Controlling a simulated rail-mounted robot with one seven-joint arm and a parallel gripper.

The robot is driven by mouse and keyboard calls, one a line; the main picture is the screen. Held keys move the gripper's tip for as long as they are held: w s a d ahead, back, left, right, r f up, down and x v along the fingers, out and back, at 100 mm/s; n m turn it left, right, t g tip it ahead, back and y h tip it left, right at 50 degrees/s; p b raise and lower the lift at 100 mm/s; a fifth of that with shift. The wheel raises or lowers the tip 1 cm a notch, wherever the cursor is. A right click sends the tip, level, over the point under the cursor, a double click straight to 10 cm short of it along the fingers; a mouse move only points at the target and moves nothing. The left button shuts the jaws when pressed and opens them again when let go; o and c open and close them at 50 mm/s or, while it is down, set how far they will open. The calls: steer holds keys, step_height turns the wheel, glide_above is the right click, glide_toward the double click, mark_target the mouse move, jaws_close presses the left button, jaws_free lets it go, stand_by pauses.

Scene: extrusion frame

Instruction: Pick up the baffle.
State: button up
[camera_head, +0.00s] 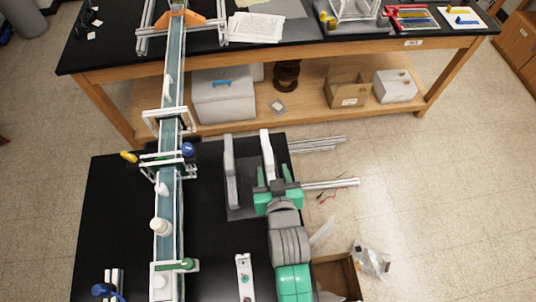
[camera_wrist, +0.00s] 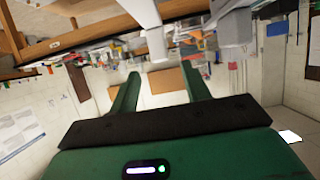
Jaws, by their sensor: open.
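Two pale upright plates stand on a dark grey base (camera_head: 241,212) on the black table: a grey left plate (camera_head: 230,165) and a white right plate (camera_head: 267,152). I cannot tell for sure which is the baffle; the right plate looks likely. My gripper (camera_head: 273,173) is open at the near end of the right plate, with its green fingers spread to either side. In the wrist view my gripper (camera_wrist: 162,75) has nothing clearly between the fingers, and a pale plate-like shape (camera_wrist: 153,40) shows just beyond the fingertips. Contact cannot be seen.
A long conveyor (camera_head: 171,100) with white frames runs along the left, carrying a white bottle (camera_head: 159,226). Metal bars (camera_head: 320,143) stick out past the table's right edge. An open cardboard box (camera_head: 336,275) stands at lower right. A wooden bench (camera_head: 300,58) lies beyond.

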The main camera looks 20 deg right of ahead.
mark_target(269, 159)
steer(key=x, duration=0.7)
steer(key=shift+w+r+p, duration=0.1)
steer(key=shift+w+p, duration=0.1)
steer(key=shift+p, duration=0.15)
steer(key=shift+c, duration=0.5)
jaws_close()
